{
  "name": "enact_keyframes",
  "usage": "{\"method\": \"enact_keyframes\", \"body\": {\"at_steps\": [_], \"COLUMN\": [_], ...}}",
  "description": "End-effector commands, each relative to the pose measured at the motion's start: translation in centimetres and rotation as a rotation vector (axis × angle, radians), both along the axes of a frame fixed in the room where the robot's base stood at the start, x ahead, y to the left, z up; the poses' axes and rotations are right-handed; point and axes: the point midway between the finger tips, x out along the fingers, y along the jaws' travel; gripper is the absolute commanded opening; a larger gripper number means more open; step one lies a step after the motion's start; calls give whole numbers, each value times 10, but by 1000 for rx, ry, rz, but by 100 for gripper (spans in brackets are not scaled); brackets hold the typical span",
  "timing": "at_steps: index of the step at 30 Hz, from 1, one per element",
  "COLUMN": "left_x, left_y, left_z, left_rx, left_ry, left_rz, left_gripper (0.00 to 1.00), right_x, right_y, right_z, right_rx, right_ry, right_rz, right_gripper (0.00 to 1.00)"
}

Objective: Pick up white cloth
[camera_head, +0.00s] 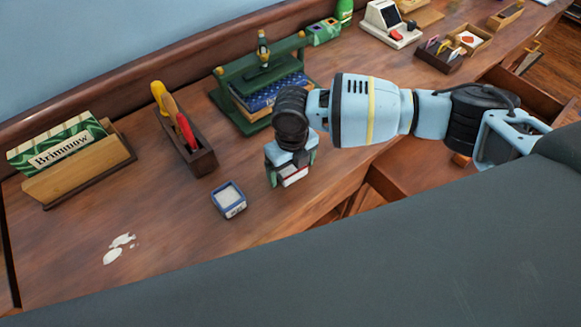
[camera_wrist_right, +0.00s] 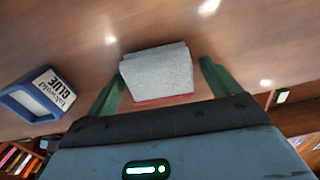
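The white cloth shows in the right wrist view as a pale grey, folded block (camera_wrist_right: 157,70) with a thin red edge, lying on the wooden desk. In the head view a small white and red part of it (camera_head: 294,177) shows below my right gripper (camera_head: 291,172); the rest is hidden. My right gripper's green fingers (camera_wrist_right: 160,82) are apart, one on each side of the cloth, with a small gap visible at the right finger. Contact at the left finger is hard to tell. My left gripper is not in view.
A blue-rimmed glue box (camera_head: 228,199) stands left of the gripper. A green stand with books (camera_head: 245,95) is close behind it. A wooden tool box (camera_head: 190,145) and white spill (camera_head: 118,248) are further left. The desk's front edge and an open drawer are near.

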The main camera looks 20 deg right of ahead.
Motion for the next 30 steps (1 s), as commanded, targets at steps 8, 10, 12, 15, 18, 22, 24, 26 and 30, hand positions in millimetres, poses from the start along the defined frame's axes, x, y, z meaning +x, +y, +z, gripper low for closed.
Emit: {"method": "enact_keyframes", "body": {"at_steps": [8, 10, 12, 15, 18, 22, 24, 26, 30], "left_x": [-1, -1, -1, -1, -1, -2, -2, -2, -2], "left_y": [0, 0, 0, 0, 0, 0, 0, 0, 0], "left_z": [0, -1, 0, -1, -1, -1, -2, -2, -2], "left_rx": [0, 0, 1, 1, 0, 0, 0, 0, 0], "left_ry": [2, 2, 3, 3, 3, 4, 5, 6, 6], "left_rz": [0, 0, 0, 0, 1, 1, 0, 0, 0], "left_gripper": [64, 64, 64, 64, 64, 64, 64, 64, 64], "right_x": [0, 0, 0, 0, 0, 0, 1, 0, -5], "right_y": [0, 0, 0, 0, 0, 0, 0, 0, 1], "right_z": [0, 0, 0, 0, 1, 7, 13, 20, 37], "right_rx": [0, 0, 0, 0, 0, 0, 2, 2, 1], "right_ry": [0, 0, 0, 0, 0, -1, -2, -2, 0], "right_rz": [0, -1, -1, -1, -1, -1, -1, -1, 4], "right_gripper": [52, 43, 43, 43, 43, 43, 43, 43, 43]}}
